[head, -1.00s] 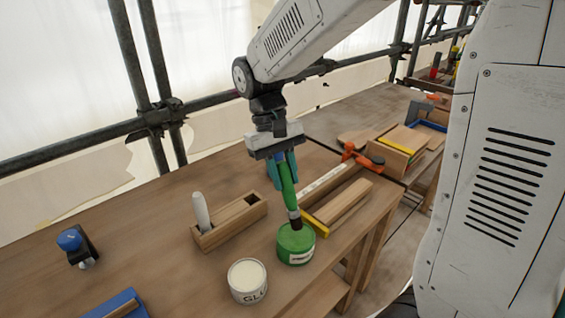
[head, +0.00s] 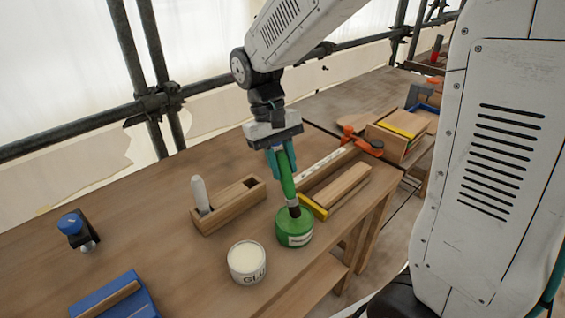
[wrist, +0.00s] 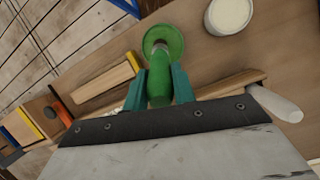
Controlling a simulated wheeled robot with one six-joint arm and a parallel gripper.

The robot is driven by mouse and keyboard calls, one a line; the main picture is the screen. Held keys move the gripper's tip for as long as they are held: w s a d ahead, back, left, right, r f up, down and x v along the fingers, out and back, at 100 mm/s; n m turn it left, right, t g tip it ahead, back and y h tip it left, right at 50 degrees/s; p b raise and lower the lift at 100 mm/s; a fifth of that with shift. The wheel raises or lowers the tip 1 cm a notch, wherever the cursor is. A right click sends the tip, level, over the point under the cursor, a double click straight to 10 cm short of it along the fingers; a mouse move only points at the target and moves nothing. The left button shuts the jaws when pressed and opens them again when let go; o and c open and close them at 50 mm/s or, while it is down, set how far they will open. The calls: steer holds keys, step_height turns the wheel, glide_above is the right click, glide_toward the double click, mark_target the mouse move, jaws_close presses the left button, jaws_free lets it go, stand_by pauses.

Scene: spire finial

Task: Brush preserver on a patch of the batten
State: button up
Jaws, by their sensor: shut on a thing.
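My gripper (head: 282,164) is shut on the green handle of a brush (head: 288,183) and holds it bristles down. The dark bristles are at the mouth of a green preserver tin (head: 295,229); I cannot tell how deep they are. The wrist view shows the handle (wrist: 159,88) between the teal fingers and the green tin (wrist: 165,40) beyond it. A pale wooden batten (head: 342,188) lies on the bench right of the tin, beside a yellow strip. A second pale strip with marks (head: 322,170) lies behind it.
A white glue tin (head: 247,263) stands left of the green tin. A wooden trough (head: 232,207) holding a pale-handled tool is behind it. A blue tool (head: 75,230) and blue tray (head: 115,296) are at left. An orange clamp (head: 362,142) sits at the bench's right end.

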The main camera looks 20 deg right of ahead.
steer(key=shift+f, duration=0.6)
stand_by(1.2)
steer(key=shift+r, duration=3.55)
